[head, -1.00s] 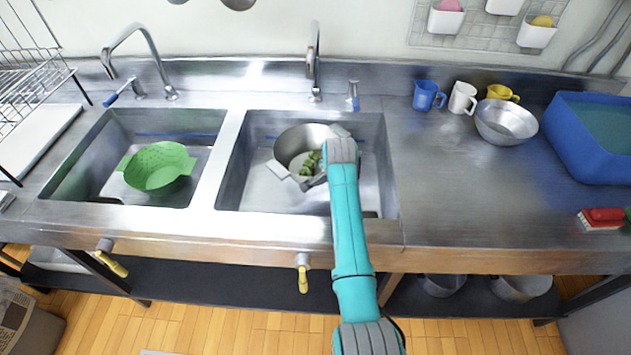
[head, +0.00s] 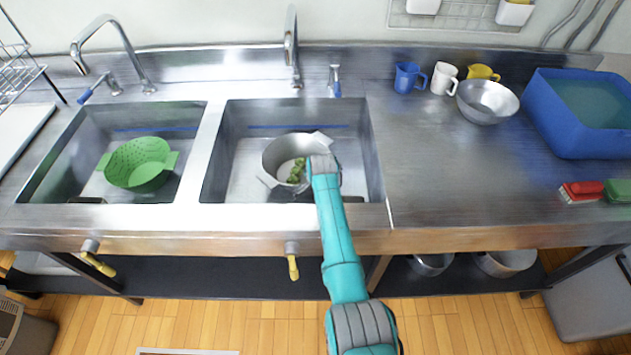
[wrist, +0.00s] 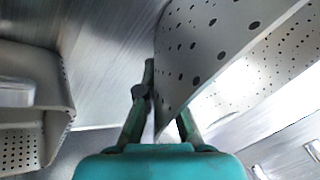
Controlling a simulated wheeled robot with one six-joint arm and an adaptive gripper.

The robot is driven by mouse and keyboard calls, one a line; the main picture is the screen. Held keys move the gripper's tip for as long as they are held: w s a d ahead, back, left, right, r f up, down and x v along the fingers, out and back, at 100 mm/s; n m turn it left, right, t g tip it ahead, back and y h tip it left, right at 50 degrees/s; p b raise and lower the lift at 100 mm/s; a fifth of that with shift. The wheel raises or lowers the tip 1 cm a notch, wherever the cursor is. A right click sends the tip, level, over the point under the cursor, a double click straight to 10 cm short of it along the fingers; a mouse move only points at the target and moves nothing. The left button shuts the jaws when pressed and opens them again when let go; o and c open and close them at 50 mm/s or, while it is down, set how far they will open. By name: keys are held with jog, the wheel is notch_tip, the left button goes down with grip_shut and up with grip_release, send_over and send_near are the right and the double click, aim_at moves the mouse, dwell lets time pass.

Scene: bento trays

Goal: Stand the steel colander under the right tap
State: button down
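A green colander (head: 140,165) sits in the left basin, under the left tap (head: 105,40). A divider (head: 200,150) parts the basins. To the right on the counter are mugs (head: 409,77), a steel bowl (head: 487,101) and a blue tub (head: 545,125). The counter between is clear.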

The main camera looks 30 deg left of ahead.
jog(key=c, duration=1.8)
grip_release()
jog(key=shift+f, duration=0.1)
jog(key=o, duration=0.5)
jog(key=v, duration=1.2)
